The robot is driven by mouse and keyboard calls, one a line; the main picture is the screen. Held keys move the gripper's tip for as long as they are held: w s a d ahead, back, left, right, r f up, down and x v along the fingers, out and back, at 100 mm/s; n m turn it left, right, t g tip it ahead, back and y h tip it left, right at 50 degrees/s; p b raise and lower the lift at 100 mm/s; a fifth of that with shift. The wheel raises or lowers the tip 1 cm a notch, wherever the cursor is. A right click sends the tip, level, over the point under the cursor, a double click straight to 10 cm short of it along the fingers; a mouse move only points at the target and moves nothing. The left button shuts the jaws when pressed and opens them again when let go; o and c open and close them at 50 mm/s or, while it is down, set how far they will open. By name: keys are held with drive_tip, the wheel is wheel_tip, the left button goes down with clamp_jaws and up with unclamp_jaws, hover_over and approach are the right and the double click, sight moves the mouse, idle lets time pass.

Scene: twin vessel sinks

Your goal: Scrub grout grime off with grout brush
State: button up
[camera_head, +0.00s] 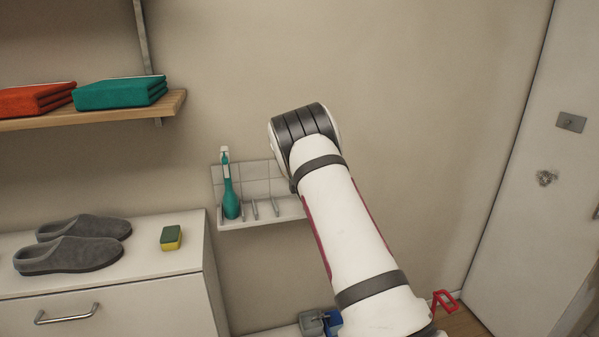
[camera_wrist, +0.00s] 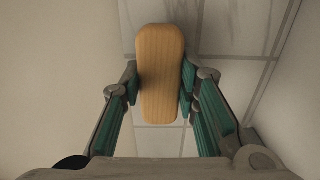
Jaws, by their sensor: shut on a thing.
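In the wrist view my gripper (camera_wrist: 160,82) is shut on a tan wooden block, the back of the grout brush (camera_wrist: 160,60). The brush stands lengthwise between the two teal-padded fingers. Its bristles are hidden. Beyond it are pale tiles (camera_wrist: 215,75) with grey grout lines, and faint darker smudges show near the top right. I cannot tell whether the brush touches them. In the head view a small tiled panel with a ledge (camera_head: 262,223) is on the wall, and my arm covers its right part. My gripper and the brush are hidden there.
A teal bottle (camera_head: 231,198) stands at the ledge's left end, beside upright dividers. Left is a white cabinet (camera_head: 150,262) with grey slippers (camera_head: 75,252) and a sponge (camera_head: 171,238). A shelf (camera_head: 130,111) holds folded towels. A door (camera_head: 530,220) with a dark scribbled mark is right.

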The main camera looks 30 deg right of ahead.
drive_tip(key=shift+w+a, duration=0.25)
drive_tip(key=shift+a, duration=0.45)
drive_tip(key=shift+w+a, duration=0.25)
drive_tip(key=shift+a, duration=0.45)
drive_tip(key=shift+r, duration=0.1)
drive_tip(key=shift+d, duration=0.1)
drive_tip(key=shift+s+d, duration=0.25)
drive_tip(key=shift+d, duration=0.55)
drive_tip(key=shift+s+d, duration=0.3)
drive_tip(key=shift+d, duration=0.45)
drive_tip(key=shift+s+d, duration=0.25)
drive_tip(key=shift+d, duration=0.55)
drive_tip(key=p+v, duration=0.4)
drive_tip(key=v, duration=0.3)
